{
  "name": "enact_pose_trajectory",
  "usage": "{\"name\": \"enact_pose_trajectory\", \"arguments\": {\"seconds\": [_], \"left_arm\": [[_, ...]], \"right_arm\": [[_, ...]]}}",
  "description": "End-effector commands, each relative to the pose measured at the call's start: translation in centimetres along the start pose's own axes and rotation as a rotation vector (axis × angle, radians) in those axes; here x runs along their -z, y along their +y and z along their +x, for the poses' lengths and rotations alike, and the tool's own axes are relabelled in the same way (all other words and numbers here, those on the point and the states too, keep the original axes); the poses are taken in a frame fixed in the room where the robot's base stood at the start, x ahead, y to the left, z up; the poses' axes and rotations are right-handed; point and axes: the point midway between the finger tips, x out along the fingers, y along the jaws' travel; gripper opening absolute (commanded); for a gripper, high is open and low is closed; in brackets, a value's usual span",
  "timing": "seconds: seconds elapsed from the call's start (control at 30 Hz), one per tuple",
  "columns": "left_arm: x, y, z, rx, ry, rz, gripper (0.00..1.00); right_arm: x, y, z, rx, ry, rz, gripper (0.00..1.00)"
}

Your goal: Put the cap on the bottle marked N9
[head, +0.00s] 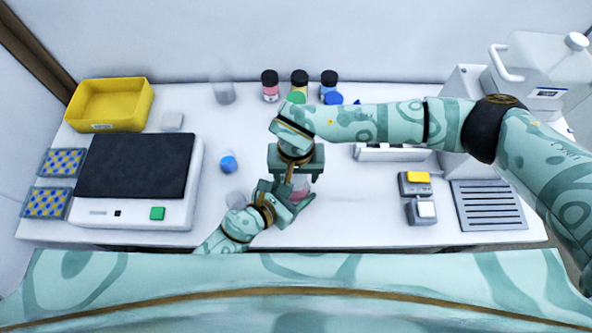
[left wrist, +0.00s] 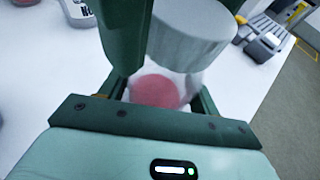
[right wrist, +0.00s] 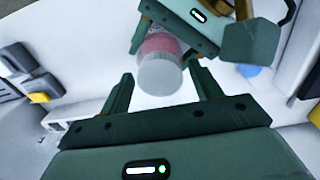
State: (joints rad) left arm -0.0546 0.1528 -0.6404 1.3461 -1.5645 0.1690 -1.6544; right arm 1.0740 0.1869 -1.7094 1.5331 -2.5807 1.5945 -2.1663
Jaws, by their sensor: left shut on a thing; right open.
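My left gripper (head: 290,200) is shut on a clear bottle with pink contents (head: 300,188), standing upright near the table's front middle. The bottle also shows in the left wrist view (left wrist: 158,88) and the right wrist view (right wrist: 158,44). A whitish round cap (left wrist: 193,32) is at its top, also in the right wrist view (right wrist: 160,75); I cannot tell whether it is fully seated. My right gripper (right wrist: 160,90) is open, its fingers on either side of the cap, apart from it. No marking on the held bottle can be read.
Several dark-capped bottles (head: 270,85) stand at the back. A blue-topped item (head: 228,163) lies left of my grippers. A balance (head: 140,165) and yellow tray (head: 110,104) fill the left. Small devices (head: 415,184) and a grey rack (head: 487,205) are at right.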

Motion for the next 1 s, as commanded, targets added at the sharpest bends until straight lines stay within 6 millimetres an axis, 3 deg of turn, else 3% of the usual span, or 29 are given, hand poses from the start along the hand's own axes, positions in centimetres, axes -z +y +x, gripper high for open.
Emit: {"name": "enact_pose_trajectory", "arguments": {"seconds": [0.03,0.17,0.33,0.43,0.67,1.0], "left_arm": [[0.04,0.01,-0.01,0.000,0.001,0.000,0.00],[0.04,0.01,-0.01,0.000,0.001,0.000,0.00],[0.04,0.01,-0.01,0.000,0.001,0.000,0.00],[0.04,0.01,-0.01,0.000,0.001,0.000,0.00],[0.04,0.01,-0.01,0.000,0.001,0.000,0.00],[0.04,0.00,-0.01,0.000,0.001,0.000,0.00]], "right_arm": [[0.00,-0.01,-0.01,0.000,0.000,0.000,0.55],[-0.01,-0.01,-0.01,0.000,0.000,0.000,0.19],[0.00,0.00,-0.02,0.000,0.000,0.038,0.19],[-0.01,0.02,0.00,-0.001,-0.001,0.197,0.19],[0.00,-0.03,0.04,0.000,0.000,0.893,0.19],[0.01,-0.05,0.13,-0.001,-0.002,2.028,0.19]]}}
